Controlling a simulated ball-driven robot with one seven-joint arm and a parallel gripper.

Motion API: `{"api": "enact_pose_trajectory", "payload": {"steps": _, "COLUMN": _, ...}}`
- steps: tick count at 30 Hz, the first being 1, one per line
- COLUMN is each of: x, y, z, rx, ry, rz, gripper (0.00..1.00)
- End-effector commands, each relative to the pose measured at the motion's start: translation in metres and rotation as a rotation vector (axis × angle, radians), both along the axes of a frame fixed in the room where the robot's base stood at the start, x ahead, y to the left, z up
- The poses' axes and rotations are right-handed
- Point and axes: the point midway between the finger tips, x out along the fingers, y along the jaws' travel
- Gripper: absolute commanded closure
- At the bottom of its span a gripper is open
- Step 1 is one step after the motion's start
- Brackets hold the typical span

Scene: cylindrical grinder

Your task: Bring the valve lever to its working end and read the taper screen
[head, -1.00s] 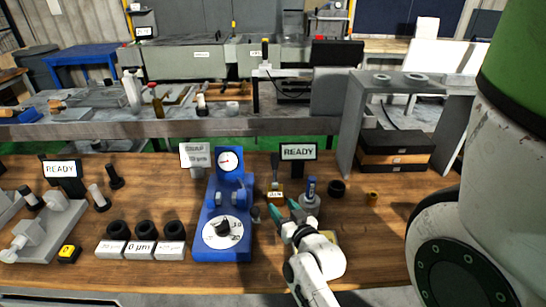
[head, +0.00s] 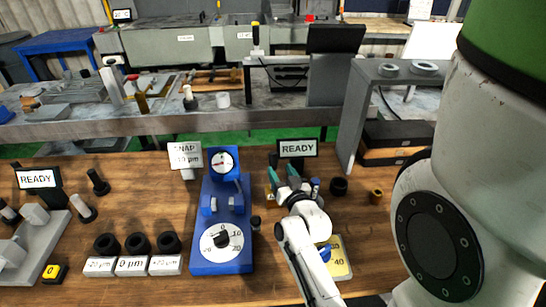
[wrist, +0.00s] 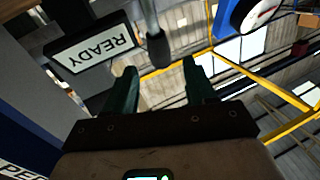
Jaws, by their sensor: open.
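The valve lever, a grey rod with a dark knob, shows in the wrist view (wrist: 157,45) with its knob between my fingertips and just beyond them. In the head view its dark top (head: 273,159) is mostly hidden by my gripper, above a small brass block (head: 270,200). My gripper (head: 283,174) is open, with teal fingers; in the wrist view (wrist: 158,74) there is a gap around the knob and no clear contact. A screen reading READY (head: 297,149) stands just behind; it also shows in the wrist view (wrist: 92,48). I cannot tell whether it is the taper screen.
A blue dial gauge stand (head: 222,258) is left of my gripper, with black rings on labelled blocks farther left. A black ring (head: 338,186) and a brass ring (head: 376,196) lie right. A yellow-marked plate (head: 340,268) is beside my arm. A second READY screen (head: 38,179) stands far left.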

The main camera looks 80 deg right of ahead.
Motion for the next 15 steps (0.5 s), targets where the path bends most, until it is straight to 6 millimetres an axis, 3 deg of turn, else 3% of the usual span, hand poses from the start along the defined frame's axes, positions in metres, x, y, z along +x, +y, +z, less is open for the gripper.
{"api": "enact_pose_trajectory", "payload": {"steps": 7, "x": 0.023, "y": -0.038, "z": 0.004, "rx": -0.002, "ry": 0.0, "rz": -0.001, "gripper": 0.45}}
{"api": "enact_pose_trajectory", "payload": {"steps": 15, "x": 0.036, "y": -0.057, "z": 0.001, "rx": -0.001, "ry": 0.001, "rz": 0.0, "gripper": 0.45}}
